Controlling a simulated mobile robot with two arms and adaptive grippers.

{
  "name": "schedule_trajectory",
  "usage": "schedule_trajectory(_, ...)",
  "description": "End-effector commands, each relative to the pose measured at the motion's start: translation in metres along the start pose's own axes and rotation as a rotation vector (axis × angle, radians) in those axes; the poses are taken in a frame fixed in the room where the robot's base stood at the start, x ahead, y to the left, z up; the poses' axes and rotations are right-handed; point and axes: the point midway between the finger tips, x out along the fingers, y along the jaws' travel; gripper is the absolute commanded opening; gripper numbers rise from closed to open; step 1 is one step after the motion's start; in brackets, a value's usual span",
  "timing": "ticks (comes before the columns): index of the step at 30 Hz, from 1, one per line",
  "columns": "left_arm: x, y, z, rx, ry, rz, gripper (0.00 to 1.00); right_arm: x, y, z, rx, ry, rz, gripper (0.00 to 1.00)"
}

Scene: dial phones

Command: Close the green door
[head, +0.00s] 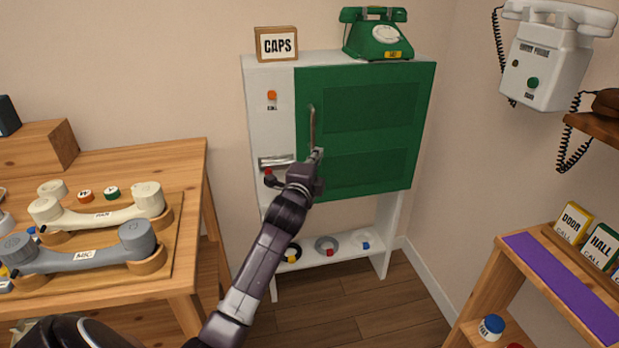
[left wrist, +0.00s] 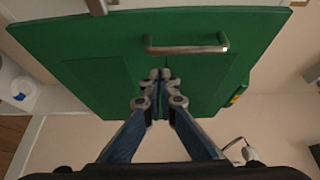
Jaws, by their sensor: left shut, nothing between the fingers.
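The green door (head: 370,125) is on the front of a white cabinet, with its left edge beside the white panel. It looks flush or nearly flush in the head view, but I cannot tell whether a small gap is left. Its silver bar handle (head: 312,125) is near the left edge. The left wrist view shows the green door (left wrist: 90,60) and the handle (left wrist: 187,49) from close up. My left gripper (head: 317,153) is shut and empty in front of the door, just below the handle. Its fingertips (left wrist: 160,75) are near the door; contact is unclear. My right gripper is not in view.
The left table (head: 130,160) holds several handsets. A white wall phone (head: 545,65) hangs at right above a wooden stand (head: 490,275). Floor (head: 350,290) is clear between them.

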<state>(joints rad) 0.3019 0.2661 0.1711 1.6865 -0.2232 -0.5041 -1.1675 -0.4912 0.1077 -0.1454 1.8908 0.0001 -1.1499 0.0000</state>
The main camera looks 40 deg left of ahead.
Motion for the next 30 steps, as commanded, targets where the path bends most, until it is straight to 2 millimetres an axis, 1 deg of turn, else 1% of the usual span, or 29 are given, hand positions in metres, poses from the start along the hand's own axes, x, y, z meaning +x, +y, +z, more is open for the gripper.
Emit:
schedule_trajectory(1,0.000,-0.001,-0.001,0.001,0.001,0.002,0.00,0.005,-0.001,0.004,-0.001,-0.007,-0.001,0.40)
schedule_trajectory(9,-0.051,0.001,0.004,0.001,0.001,0.004,0.00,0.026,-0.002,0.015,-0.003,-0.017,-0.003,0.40)
schedule_trajectory(15,-0.083,0.002,0.006,0.001,0.001,0.004,0.00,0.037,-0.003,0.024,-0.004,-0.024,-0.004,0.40)
schedule_trajectory(18,-0.093,0.002,0.007,0.001,0.001,0.004,0.00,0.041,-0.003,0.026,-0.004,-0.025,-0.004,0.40)
schedule_trajectory(21,-0.098,0.002,0.008,-0.001,0.001,0.004,0.00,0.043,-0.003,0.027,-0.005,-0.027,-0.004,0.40)
schedule_trajectory(27,-0.100,0.002,0.008,-0.002,0.001,0.004,0.00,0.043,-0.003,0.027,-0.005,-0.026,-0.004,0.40)
schedule_trajectory(29,-0.102,0.006,0.006,-0.014,0.002,0.016,0.00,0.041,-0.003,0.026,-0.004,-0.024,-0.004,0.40)
schedule_trajectory(30,-0.105,0.012,0.004,-0.032,0.003,0.034,0.00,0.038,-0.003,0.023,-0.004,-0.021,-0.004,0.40)
